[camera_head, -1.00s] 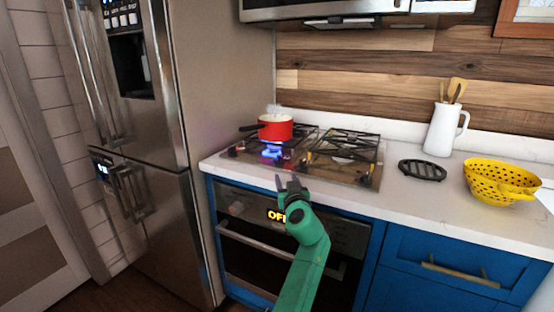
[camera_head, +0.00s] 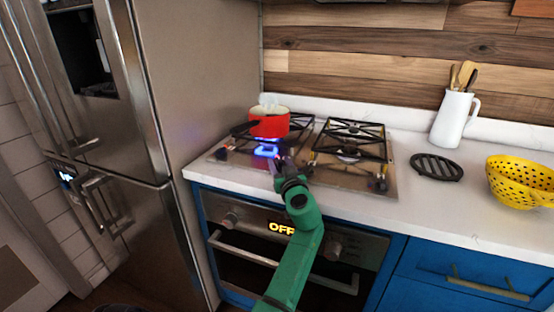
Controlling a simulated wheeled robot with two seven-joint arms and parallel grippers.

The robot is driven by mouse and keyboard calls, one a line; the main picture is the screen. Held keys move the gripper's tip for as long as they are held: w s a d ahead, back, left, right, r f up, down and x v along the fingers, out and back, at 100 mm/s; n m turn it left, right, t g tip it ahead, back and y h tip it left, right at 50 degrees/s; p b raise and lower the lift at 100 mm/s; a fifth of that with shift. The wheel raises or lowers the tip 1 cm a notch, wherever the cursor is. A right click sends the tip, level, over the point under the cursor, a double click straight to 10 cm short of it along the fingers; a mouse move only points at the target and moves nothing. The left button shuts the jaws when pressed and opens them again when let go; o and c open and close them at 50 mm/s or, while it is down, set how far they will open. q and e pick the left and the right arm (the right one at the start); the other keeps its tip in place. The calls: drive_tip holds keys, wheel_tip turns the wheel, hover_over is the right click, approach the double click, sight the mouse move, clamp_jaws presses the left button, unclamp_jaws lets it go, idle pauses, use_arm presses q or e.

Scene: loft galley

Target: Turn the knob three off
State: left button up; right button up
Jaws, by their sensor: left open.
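The gas cooktop (camera_head: 335,178) is set in the white counter. A blue flame (camera_head: 266,151) burns at its front left burner, beside the red pot (camera_head: 269,124). Small cooktop knobs show at the front left (camera_head: 222,155) and front right (camera_head: 378,183); I cannot tell which is knob three. My left gripper (camera_head: 284,163) is open at the cooktop's front edge, close to the flame. Its fingers cover part of the front middle, and I cannot tell whether they touch a knob. My right gripper is out of view.
Below is the oven, with a left knob (camera_head: 231,219), a right knob (camera_head: 334,248) and a lit "OFF" display (camera_head: 281,228). A black trivet (camera_head: 437,167), white pitcher (camera_head: 452,120) and yellow colander (camera_head: 522,181) stand to the right. A steel fridge (camera_head: 140,150) stands left.

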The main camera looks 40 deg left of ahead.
use_arm(q)
drive_tip(key=shift+s+d+r, duration=0.1)
drive_tip(key=shift+d, duration=0.2)
drive_tip(key=c, duration=0.4)
clamp_jaws()
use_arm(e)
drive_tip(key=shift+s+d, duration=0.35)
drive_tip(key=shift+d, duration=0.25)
use_arm(q)
drive_tip(key=shift+s+r, duration=0.1)
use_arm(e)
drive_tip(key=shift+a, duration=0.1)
